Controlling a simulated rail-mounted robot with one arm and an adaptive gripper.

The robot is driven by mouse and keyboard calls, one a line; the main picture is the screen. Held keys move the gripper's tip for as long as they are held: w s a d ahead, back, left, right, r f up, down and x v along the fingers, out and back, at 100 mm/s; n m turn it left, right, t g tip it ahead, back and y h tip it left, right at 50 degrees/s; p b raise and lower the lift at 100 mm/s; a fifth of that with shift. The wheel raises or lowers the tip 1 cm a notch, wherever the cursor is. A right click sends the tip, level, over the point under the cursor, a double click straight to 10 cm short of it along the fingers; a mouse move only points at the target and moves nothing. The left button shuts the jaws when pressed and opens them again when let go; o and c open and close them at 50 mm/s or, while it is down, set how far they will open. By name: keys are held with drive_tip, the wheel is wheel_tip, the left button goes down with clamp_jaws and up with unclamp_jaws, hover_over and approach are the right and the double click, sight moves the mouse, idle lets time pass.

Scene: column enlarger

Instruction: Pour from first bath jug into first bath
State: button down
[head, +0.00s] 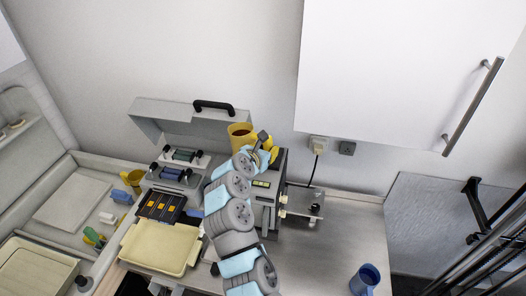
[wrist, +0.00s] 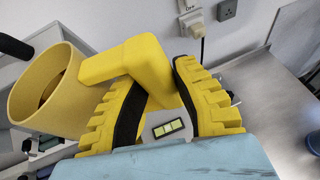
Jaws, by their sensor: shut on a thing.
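A yellow jug (head: 240,134) is held up in front of the wall, above the grey enlarger-like machine. Its open top shows a brown interior in the head view. The jug (wrist: 40,95) also shows in the wrist view, its handle between the ribbed yellow fingers of my gripper (wrist: 165,98). In the head view my gripper (head: 266,150) is at the jug's right side, shut on the handle. A pale yellow tray (head: 160,262) lies on the counter, lower left of the jug and apart from it. Which tray is the first bath is not marked.
A grey open case (head: 165,125) with a black handle stands behind. A dark rack (head: 160,207) borders the pale yellow tray. A smaller yellow jug (head: 132,179) and a cream tray (head: 40,262) are at left.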

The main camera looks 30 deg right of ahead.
drive_tip(key=shift+f, duration=0.95)
wheel_tip(320, 180, down, 2)
drive_tip(key=shift+f+b, duration=0.1)
drive_tip(key=shift+b, duration=0.8)
wheel_tip(320, 180, up, 2)
drive_tip(key=shift+r+n+p, duration=0.1)
drive_tip(key=shift+n+p, duration=0.2)
drive_tip(key=shift+p, duration=0.2)
drive_tip(key=shift+r+n+g+h+p, duration=0.45)
drive_tip(key=shift+r+n, duration=0.25)
drive_tip(key=shift+r, duration=0.5)
drive_tip(key=shift+s+d+f, duration=0.1)
drive_tip(key=shift+f, duration=2.5)
drive_tip(key=shift+a+n+g, duration=0.2)
drive_tip(key=shift+n+g, duration=0.05)
drive_tip(key=shift+n, duration=0.15)
drive_tip(key=shift+w+r+n+g+h, duration=0.2)
drive_tip(key=shift+n+g+h, duration=0.15)
drive_tip(key=shift+n, duration=0.15)
